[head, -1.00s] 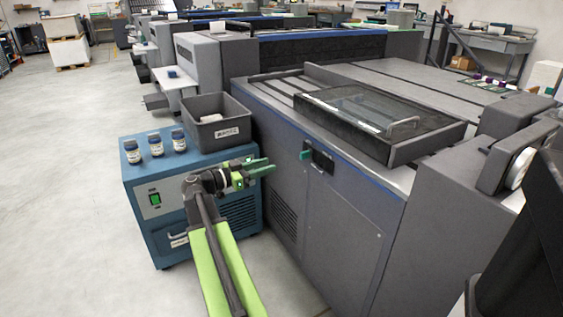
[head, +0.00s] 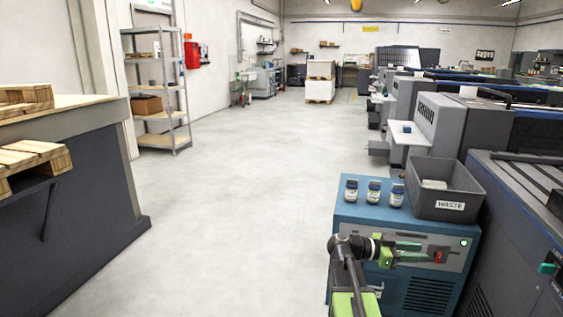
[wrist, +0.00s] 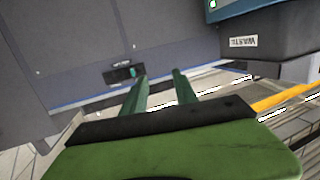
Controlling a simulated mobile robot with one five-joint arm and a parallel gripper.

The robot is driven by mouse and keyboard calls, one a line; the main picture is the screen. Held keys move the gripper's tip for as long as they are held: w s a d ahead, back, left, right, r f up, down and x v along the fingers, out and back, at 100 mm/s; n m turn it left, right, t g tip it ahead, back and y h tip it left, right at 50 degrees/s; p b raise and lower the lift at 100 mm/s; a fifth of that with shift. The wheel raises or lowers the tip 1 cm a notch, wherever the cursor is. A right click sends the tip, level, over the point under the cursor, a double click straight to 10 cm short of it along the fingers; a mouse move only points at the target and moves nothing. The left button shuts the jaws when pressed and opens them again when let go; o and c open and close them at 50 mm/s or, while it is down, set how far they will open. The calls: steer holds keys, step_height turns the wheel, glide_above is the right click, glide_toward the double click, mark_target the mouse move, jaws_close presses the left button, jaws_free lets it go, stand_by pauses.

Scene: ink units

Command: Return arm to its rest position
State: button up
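My gripper (head: 425,252) is in front of the blue cabinet (head: 345,218) in the head view, its green fingers pointing right. My arm reaches up to it from the bottom of the picture, with a lime-green link (head: 357,303). In the wrist view my gripper (wrist: 160,76) shows two green fingers apart, with nothing held between them. Beyond them is a grey machine panel with a small dark latch plate (wrist: 120,75). The task names no other object.
Three small jars (head: 374,190) and a grey waste bin (head: 465,192) stand on the cabinet. A grey press (head: 520,225) stands close on the right. A counter with pallets (head: 85,210) is at left. Open floor (head: 230,200) lies between.

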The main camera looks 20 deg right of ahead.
steer(key=w+a+f+n+t+y, duration=0.4)
steer(key=a+f, duration=0.4)
steer(key=a, duration=0.5)
steer(key=w+a+f+n+t+y, duration=0.15)
steer(key=a+f+n+y, duration=0.45)
steer(key=a, duration=0.6)
steer(key=s+a+f+n+y, duration=0.1)
steer(key=a+f+n+y, duration=0.3)
steer(key=a, duration=0.5)
steer(key=s+a+f+n+y, duration=0.1)
steer(key=a+f+n+y, duration=0.15)
steer(key=a+n, duration=0.55)
step_height(320, 180, up, 38)
steer(key=a+p, duration=0.1)
steer(key=p, duration=3.7)
steer(key=shift+a+h, duration=0.35)
steer(key=shift+f, duration=0.1)
